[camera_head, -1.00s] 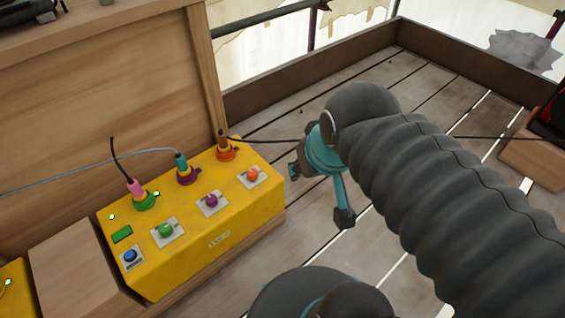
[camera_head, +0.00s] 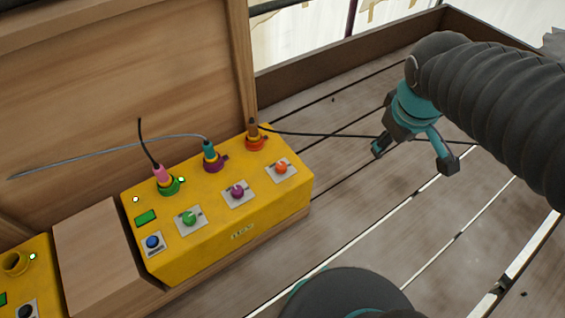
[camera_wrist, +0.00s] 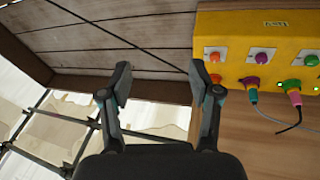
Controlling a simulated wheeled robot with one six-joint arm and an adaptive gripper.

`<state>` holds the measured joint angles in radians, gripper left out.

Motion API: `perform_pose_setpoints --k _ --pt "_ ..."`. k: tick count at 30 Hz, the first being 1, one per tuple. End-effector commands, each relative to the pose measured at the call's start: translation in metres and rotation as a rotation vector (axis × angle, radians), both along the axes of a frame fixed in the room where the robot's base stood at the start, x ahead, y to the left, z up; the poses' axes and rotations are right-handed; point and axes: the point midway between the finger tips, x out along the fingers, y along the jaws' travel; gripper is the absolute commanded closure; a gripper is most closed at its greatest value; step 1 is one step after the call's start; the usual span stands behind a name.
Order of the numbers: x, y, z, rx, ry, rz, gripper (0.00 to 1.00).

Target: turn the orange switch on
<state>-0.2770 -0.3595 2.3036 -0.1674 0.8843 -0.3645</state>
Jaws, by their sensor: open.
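The orange switch (camera_head: 281,168) is a round knob on a pale plate at the right end of the yellow control box (camera_head: 215,250). It also shows in the wrist view (camera_wrist: 214,57), just beyond the right finger. My gripper (camera_head: 412,165) is open and empty, to the right of the box and apart from it. In the wrist view its two fingers (camera_wrist: 160,92) are spread, with planks and wood between them. The purple switch (camera_head: 238,191) and green switch (camera_head: 190,218) sit left of the orange one.
Pink, teal and brown plugs with cables stand in sockets along the box's back, the brown one (camera_head: 253,129) behind the orange switch. A blue button (camera_head: 153,243) is at the left end. A wooden block (camera_head: 95,255) and another yellow box (camera_head: 25,270) lie left. The plank floor (camera_head: 350,210) is clear.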

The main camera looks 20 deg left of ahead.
Motion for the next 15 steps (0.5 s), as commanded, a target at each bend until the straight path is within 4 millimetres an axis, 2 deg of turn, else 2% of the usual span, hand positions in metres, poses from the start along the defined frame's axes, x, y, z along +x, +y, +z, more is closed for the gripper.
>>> perform_pose_setpoints --k 1,6,11,15 --pt "0.013 0.015 -0.007 -0.043 0.026 0.093 0.37" --pt "0.048 0.064 -0.032 -0.185 0.086 0.409 0.37" --pt "0.072 0.120 -0.064 -0.317 0.140 0.711 0.37" --pt "0.083 0.172 -0.099 -0.434 0.186 0.981 0.37"
